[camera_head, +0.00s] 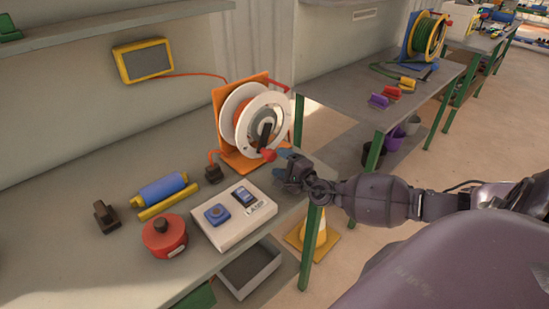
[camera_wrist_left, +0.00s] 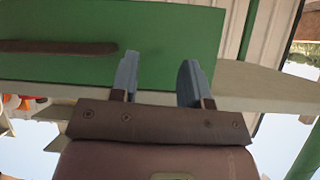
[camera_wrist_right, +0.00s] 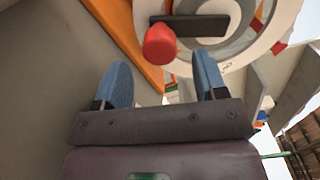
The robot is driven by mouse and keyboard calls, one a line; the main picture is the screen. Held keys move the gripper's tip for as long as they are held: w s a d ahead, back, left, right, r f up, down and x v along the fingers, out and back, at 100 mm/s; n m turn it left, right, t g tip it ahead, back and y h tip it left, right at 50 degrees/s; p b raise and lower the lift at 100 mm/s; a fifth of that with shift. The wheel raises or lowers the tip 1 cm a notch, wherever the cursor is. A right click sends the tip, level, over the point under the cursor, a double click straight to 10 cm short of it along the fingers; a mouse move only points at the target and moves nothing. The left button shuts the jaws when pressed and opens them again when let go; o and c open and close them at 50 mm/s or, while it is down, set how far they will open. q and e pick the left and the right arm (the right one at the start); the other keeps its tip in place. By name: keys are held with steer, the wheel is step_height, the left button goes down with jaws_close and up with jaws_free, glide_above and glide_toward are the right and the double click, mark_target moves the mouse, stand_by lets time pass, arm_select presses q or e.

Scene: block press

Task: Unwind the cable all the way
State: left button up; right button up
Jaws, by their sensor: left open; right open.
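A white cable reel (camera_head: 254,121) stands upright in an orange frame (camera_head: 221,110) on the near bench. Its dark crank has a red knob (camera_head: 268,155), which also shows in the right wrist view (camera_wrist_right: 160,46). A red cable (camera_head: 212,158) runs from the reel to a dark plug (camera_head: 213,174) on the bench. My right gripper (camera_head: 284,160) is open and empty just right of the red knob; in its wrist view the fingers (camera_wrist_right: 163,85) point at the reel, apart from the knob. My left gripper (camera_wrist_left: 158,75) is open and empty, facing a green panel (camera_wrist_left: 200,40); it is outside the head view.
A white box (camera_head: 234,217) with blue parts, a red round pot (camera_head: 164,236), a blue roller (camera_head: 162,189) and a dark block (camera_head: 106,216) lie left of the reel. A second bench (camera_head: 372,95) with another reel (camera_head: 428,38) stands behind.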

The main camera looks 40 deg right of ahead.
steer(key=s, duration=0.7)
steer(key=shift+d, duration=0.3)
